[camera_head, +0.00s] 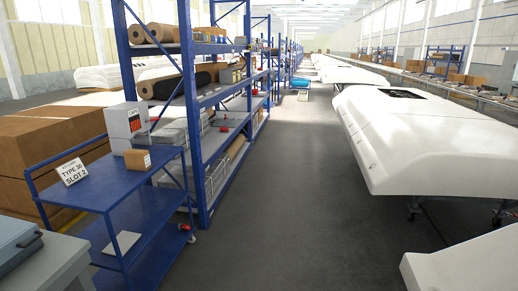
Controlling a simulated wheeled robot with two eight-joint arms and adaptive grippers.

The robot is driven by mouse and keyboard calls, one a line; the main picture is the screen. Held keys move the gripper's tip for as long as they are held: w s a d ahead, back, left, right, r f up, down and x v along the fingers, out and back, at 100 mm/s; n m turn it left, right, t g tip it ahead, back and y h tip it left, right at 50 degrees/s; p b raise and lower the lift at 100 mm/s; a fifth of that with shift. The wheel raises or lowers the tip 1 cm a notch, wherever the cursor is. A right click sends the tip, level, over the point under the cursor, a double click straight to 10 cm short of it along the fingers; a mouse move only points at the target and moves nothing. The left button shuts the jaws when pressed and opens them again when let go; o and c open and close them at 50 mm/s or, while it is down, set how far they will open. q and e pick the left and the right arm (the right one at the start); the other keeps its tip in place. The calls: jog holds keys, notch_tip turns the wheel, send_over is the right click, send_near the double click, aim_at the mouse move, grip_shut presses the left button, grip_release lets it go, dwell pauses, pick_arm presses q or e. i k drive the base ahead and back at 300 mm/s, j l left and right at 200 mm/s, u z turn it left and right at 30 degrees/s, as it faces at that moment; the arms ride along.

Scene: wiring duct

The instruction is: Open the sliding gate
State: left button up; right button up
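I cannot make out a sliding gate in the head view. A tall blue shelving rack (202,130) stands left of the aisle, with rolls, boxes and wire-sided compartments (172,172) on its shelves. Whether any of these wire parts slides is too small to tell. Neither of my grippers is in view.
A blue cart (107,187) at left bears a small cardboard box (137,160), white boxes (124,120) and a "TYPE 30 SLOT 2" sign (72,171). Large brown boxes (35,160) stand behind it. White shells (430,140) line the right. The grey aisle floor (290,200) is clear.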

aim_at(204, 38)
jog(key=i, duration=4.75)
